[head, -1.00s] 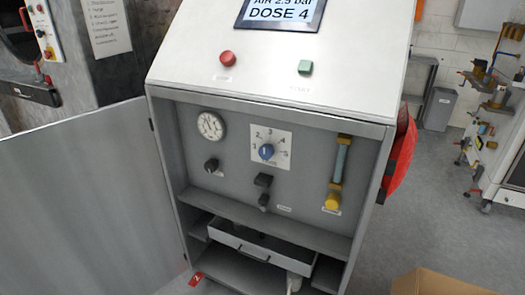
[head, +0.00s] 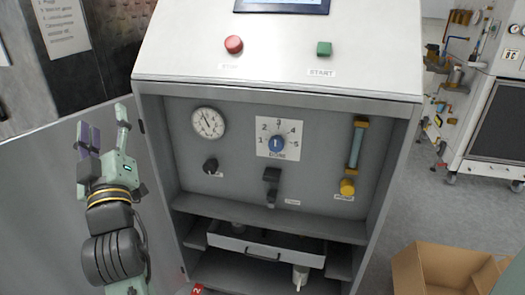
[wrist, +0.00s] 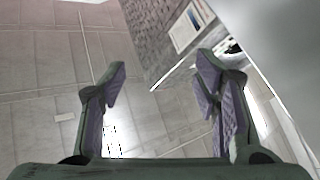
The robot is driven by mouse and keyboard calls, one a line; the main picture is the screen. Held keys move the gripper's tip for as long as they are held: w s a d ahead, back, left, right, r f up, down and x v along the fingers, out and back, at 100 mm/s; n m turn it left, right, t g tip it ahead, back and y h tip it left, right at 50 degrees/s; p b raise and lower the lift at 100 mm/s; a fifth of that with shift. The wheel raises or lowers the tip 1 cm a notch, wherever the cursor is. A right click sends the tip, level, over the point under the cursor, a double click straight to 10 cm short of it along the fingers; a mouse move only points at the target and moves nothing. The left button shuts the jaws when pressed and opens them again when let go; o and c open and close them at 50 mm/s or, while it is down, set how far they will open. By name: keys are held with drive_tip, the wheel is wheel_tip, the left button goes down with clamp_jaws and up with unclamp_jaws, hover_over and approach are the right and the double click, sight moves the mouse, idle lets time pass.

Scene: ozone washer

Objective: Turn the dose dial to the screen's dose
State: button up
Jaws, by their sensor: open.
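The dose dial (head: 275,145) is a blue round knob on a white scale plate (head: 290,127) numbered 1 to 5, in the cabinet's recessed panel. Its white mark looks roughly upright, towards 3, but it is small. The screen (head: 283,5) is cut off at the top of the head view, so its text does not show now. My gripper (head: 103,122) is open and empty, left of the cabinet and well apart from the dial, fingers pointing up. The wrist view shows the spread fingers (wrist: 163,75) with nothing between them; the dial is not visible there.
A red button (head: 233,44) and green button (head: 324,48) sit above. An open drawer (head: 262,250) juts below. A cardboard box (head: 440,270) stands right.

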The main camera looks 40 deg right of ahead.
drive_tip(key=s+d+f+m+g+h, duration=0.1)
drive_tip(key=d+f+m+g+h, duration=0.2)
drive_tip(key=d, duration=0.6)
drive_tip(key=s+d+f+g+h, duration=0.2)
drive_tip(key=d+f+g+h, duration=0.15)
drive_tip(key=d+f, duration=0.4)
drive_tip(key=m+g+h+b, duration=0.1)
drive_tip(key=m+g+h, duration=0.15)
drive_tip(key=g, duration=0.25)
approach(275, 146)
drive_tip(key=shift+n, duration=0.25)
drive_tip(key=p+x, duration=0.1)
drive_tip(key=x, duration=0.8)
drive_tip(key=shift+w+d, duration=0.2)
drive_tip(key=shift+d, duration=0.05)
drive_tip(key=shift+w+d+f, duration=0.1)
drive_tip(key=shift+w+d, duration=0.25)
drive_tip(key=shift+d, duration=0.15)
drive_tip(key=shift+c, duration=0.3)
drive_tip(key=c, duration=1.1)
